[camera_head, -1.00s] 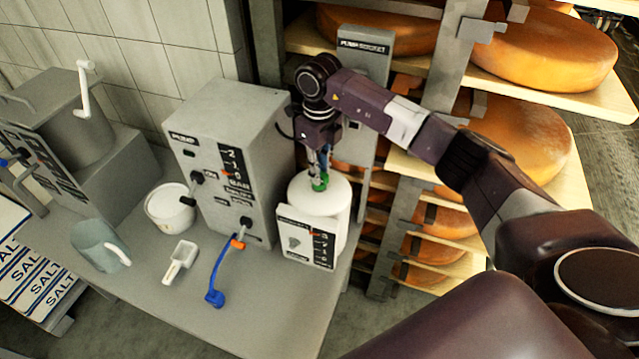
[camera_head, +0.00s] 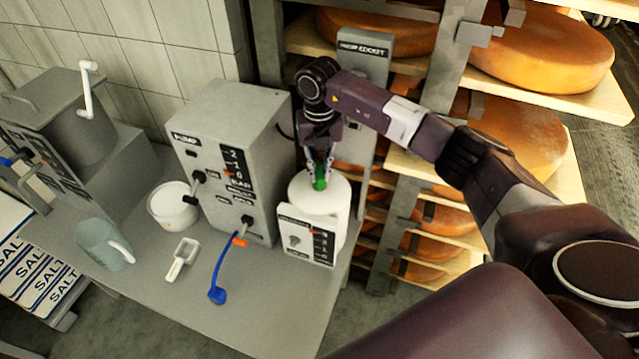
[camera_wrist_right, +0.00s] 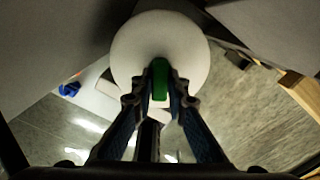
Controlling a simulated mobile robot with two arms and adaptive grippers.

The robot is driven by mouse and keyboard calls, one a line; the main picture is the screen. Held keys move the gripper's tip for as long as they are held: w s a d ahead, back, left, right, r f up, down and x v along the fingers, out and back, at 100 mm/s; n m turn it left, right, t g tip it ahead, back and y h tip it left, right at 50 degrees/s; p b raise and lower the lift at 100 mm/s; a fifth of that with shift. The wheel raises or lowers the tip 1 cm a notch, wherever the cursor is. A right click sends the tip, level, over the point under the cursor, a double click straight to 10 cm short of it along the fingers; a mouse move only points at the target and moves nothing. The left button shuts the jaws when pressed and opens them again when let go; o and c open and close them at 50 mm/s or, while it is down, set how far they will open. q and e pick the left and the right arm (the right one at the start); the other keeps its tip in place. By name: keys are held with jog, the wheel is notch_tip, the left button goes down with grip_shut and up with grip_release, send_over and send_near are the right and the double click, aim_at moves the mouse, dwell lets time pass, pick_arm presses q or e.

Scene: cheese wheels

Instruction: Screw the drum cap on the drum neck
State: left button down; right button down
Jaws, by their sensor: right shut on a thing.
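The white drum (camera_head: 323,197) stands at the right end of the bench, right of the grey pump box. A green drum cap (camera_head: 320,180) sits at the top middle of the drum. My right gripper (camera_head: 319,172) points down over the drum, its fingers on both sides of the cap. In the right wrist view, the gripper (camera_wrist_right: 160,90) is shut on the green cap (camera_wrist_right: 160,75), with the white drum top (camera_wrist_right: 140,40) behind it. The drum neck is hidden under the cap, so I cannot tell how the cap sits on it. My left gripper is not in view.
The pump box (camera_head: 236,150) stands close left of the drum. A panel with a dial (camera_head: 306,240) stands in front of it. Cheese shelves (camera_head: 545,90) rise at the right.

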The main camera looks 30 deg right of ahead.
jog(key=c, duration=1.8)
grip_release()
notch_tip(320, 180, up, 7)
jog(key=shift+w+f, duration=0.15)
jog(key=shift+f, duration=0.05)
jog(key=shift+s+r, duration=0.2)
jog(key=shift+r, duration=0.5)
jog(key=shift+w, duration=0.1)
jog(key=shift+c, duration=0.4)
